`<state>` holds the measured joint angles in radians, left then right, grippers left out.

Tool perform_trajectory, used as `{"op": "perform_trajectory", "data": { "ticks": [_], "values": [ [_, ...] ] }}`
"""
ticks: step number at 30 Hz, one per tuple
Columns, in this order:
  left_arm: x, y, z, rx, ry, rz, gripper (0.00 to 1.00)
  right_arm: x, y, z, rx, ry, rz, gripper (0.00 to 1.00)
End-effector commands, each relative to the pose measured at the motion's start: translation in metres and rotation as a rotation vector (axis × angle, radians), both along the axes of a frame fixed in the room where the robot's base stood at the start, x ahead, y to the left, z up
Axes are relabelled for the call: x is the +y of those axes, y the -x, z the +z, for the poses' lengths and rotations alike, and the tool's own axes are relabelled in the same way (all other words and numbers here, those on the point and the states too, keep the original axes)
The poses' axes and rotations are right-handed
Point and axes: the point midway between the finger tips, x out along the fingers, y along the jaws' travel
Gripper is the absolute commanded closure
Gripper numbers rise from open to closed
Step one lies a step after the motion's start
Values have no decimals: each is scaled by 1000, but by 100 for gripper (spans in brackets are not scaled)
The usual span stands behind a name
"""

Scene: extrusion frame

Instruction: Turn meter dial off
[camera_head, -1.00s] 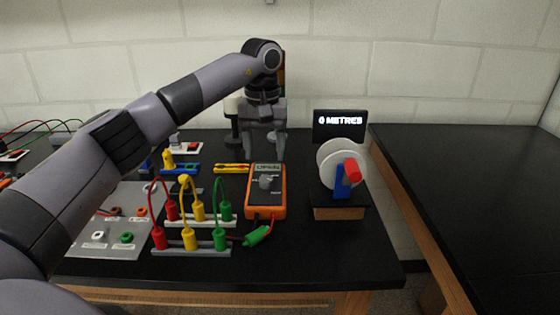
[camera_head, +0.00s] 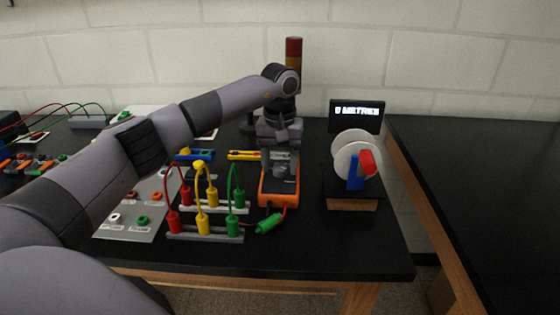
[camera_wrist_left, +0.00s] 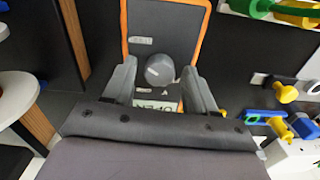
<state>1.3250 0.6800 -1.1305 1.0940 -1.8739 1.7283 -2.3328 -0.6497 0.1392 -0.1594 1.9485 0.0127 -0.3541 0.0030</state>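The orange-edged multimeter (camera_head: 279,200) lies on the black bench, and my left gripper hides much of it in the head view. Its round grey dial (camera_wrist_left: 160,69) shows in the left wrist view between my fingers, with a pale pointer mark on it. My left gripper (camera_head: 281,172) is above the meter with its fingers pointing down. In the left wrist view the gripper (camera_wrist_left: 161,80) is open, one finger on each side of the dial, with gaps to it. I cannot tell the exact height of the fingertips. My right gripper is not in view.
Red, yellow and green plug leads (camera_head: 203,200) stand left of the meter, and a green plug (camera_head: 268,223) lies in front. A white reel (camera_head: 352,158) on a wooden base and a display (camera_head: 357,116) stand to the right. A red-topped column (camera_head: 294,50) rises behind.

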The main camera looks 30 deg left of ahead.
Motion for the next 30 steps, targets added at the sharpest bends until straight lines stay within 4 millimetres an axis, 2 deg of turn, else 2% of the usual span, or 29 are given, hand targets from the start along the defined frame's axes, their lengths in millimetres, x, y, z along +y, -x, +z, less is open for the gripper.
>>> {"op": "perform_trajectory", "data": {
  "ticks": [1,4,5,17,30],
  "values": [
    [0,0,0,0,0,0,62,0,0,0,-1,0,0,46],
    [0,0,0,0,0,0,94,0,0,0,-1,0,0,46],
    [0,0,0,0,0,0,96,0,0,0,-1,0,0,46],
    [0,0,1,1,1,68,96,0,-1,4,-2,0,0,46],
    [0,0,2,1,0,423,96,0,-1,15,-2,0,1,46]
  ]
}}
